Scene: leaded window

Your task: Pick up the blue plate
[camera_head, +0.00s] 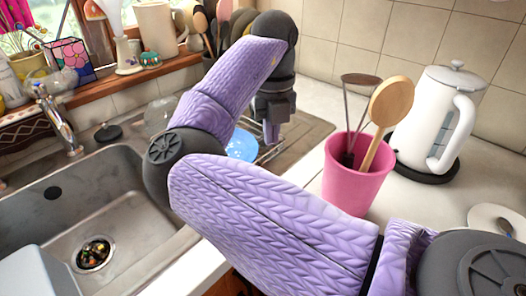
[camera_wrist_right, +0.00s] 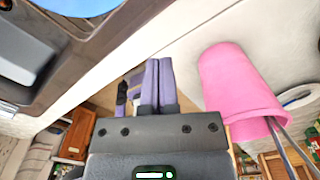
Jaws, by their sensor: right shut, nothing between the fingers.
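The blue plate (camera_head: 241,146) is on the drainboard beside the sink, at the wire rack. My right arm hides much of it in the head view. In the right wrist view a blue piece, likely the plate (camera_wrist_right: 82,6), is cut off at the top left edge. My right gripper (camera_head: 272,138) points down just right of the plate and looks apart from it. In the right wrist view its two purple fingers (camera_wrist_right: 158,84) are pressed together with nothing between them. My left gripper is in neither view.
A pink cup (camera_head: 352,178) with utensils stands to the right of my right gripper; it also shows in the right wrist view (camera_wrist_right: 235,88). A white kettle (camera_head: 436,118) is farther right. The sink (camera_head: 90,200) and tap (camera_head: 58,122) are left.

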